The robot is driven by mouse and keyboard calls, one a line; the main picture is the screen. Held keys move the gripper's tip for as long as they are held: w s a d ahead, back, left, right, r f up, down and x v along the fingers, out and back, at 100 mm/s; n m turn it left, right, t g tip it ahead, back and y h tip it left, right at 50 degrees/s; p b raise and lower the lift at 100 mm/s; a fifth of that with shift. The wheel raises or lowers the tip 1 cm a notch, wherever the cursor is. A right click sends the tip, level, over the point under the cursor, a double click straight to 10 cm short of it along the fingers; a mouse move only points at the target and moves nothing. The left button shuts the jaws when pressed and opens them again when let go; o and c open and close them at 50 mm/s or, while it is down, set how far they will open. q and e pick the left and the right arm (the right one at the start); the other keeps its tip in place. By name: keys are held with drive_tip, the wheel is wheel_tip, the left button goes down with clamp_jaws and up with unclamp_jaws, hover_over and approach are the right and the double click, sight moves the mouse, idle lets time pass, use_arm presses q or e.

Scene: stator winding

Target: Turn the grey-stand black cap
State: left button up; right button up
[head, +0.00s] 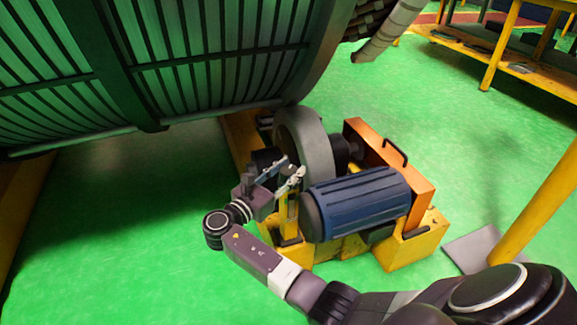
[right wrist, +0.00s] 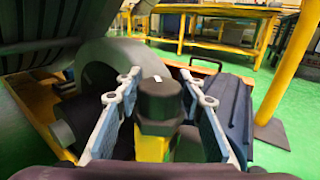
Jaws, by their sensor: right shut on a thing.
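The black cap (right wrist: 158,98) has a hexagonal lower part and a rounded top. It sits upright on a yellow post (right wrist: 152,147) in the right wrist view; I see no grey stand under it. My right gripper (right wrist: 160,103) has one finger on each side of the cap and is shut on it. In the head view my right gripper (head: 285,172) reaches in beside the machine, above the yellow post (head: 289,215), and the cap is mostly hidden by the fingers. My left gripper is not in view.
A blue ribbed motor (head: 358,203) lies close right of the gripper, with an orange plate (head: 410,170) behind it. A grey wheel (head: 304,145) stands behind. A large slatted drum (head: 180,55) overhangs the upper left. Green floor (head: 120,230) is clear at left.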

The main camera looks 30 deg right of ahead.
drive_tip(key=shift+m+g, duration=0.3)
drive_tip(key=shift+g, duration=0.1)
drive_tip(key=o, duration=1.2)
drive_tip(key=v, duration=1.2)
drive_tip(key=shift+f, duration=0.2)
